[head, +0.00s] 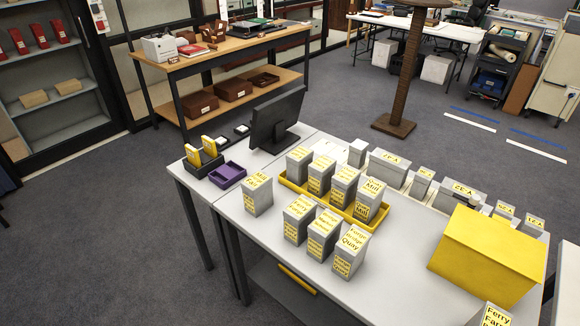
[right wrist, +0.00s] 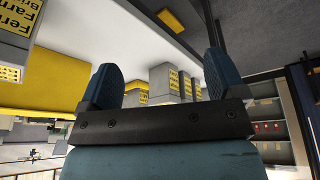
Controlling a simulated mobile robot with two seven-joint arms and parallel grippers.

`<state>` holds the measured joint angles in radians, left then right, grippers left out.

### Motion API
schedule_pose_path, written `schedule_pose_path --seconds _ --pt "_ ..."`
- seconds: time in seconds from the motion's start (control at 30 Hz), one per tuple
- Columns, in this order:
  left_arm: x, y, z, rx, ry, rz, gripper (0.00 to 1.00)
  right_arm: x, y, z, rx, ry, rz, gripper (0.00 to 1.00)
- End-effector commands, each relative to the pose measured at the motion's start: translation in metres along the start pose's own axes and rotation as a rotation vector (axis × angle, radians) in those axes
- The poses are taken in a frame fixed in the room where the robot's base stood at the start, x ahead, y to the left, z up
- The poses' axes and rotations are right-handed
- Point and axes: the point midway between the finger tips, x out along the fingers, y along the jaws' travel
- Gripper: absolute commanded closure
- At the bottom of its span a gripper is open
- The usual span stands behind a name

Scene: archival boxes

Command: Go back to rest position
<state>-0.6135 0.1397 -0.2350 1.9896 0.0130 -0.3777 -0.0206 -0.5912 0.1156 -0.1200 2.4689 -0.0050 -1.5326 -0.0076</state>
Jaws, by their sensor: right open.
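My right gripper (right wrist: 160,82) shows in the right wrist view with its two blue fingers spread apart. Nothing is held between them; grey boxes (right wrist: 163,84) appear in the gap, farther off. Neither gripper shows in the head view, and my left gripper is in no view. Grey archival boxes with yellow labels stand on the white table (head: 262,238). Several stand in a yellow tray (head: 290,185), and a row including one box (head: 298,218) stands in front of it. Another box (head: 257,195) stands left of the tray.
A large yellow box (head: 487,255) stands at the table's right, with a labelled box (head: 495,315) near the front edge. A monitor (head: 277,120), a purple tray (head: 227,175) and a dark holder (head: 203,163) occupy the left end. Open carpet (head: 100,240) lies left of the table.

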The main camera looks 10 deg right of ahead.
Motion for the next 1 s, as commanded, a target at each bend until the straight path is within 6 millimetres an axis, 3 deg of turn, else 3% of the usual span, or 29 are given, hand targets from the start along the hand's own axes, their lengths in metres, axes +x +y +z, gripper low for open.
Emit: schedule_pose_path --seconds 0.33,0.6,1.0 --pt "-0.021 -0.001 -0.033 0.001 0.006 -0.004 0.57 0.041 -0.021 -0.035 -0.033 0.263 -0.042 0.11" --pt "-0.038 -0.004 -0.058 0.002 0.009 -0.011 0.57 0.068 -0.047 -0.046 -0.049 0.544 -0.089 0.11" --pt "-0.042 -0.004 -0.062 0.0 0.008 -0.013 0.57 0.075 -0.056 -0.045 -0.051 0.648 -0.104 0.11"
